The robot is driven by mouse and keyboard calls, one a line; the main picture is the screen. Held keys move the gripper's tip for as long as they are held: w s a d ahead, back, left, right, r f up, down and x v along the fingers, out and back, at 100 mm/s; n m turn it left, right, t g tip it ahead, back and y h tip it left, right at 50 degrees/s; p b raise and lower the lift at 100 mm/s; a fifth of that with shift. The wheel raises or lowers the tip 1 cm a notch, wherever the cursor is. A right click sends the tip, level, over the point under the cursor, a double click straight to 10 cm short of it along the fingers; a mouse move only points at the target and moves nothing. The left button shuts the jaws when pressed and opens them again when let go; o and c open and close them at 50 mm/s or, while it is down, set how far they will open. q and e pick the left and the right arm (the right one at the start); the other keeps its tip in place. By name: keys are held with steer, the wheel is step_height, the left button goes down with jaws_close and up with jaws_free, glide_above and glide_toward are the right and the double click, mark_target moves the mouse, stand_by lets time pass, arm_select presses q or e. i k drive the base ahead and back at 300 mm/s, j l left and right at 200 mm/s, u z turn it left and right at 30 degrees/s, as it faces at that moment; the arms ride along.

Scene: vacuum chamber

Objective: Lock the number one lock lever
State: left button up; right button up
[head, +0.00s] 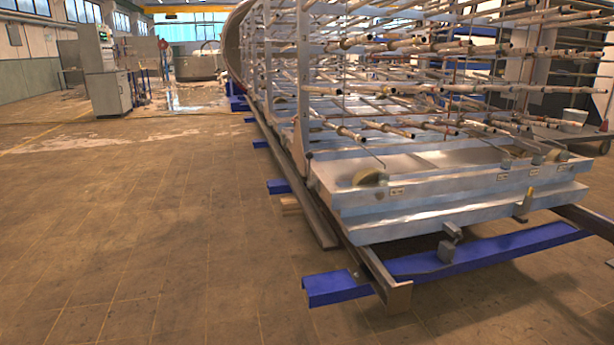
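A large metal rack (305,75) with many horizontal rods stands on a pale metal tray base (440,205) at the right. Small dark fittings (507,163) and a small yellow part (530,192) sit along the tray's front edge. Small labels (397,190) are on the front face, too small to read. I cannot tell which part is the number one lock lever. Neither of my grippers is in view.
Blue beams (460,260) and a brown steel rail (388,285) stick out low in front of the rack. A grey cabinet (108,94) stands far left. The tiled floor (150,230) at left is clear.

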mark_target(309, 155)
steer(key=i+j, duration=0.2)
steer(key=j, duration=0.25)
steer(key=i+j, duration=0.2)
steer(key=j, duration=0.3)
steer(key=i+j+z, duration=0.1)
steer(key=j, duration=0.35)
steer(key=i+j, duration=0.25)
steer(key=j, duration=0.2)
steer(key=i+j, duration=0.2)
steer(key=j, duration=0.3)
steer(key=i+j+z, duration=0.1)
steer(key=j, duration=0.35)
steer(key=i+j, duration=0.25)
steer(key=j, duration=0.25)
steer(key=i+j, duration=0.15)
steer(key=j, duration=0.35)
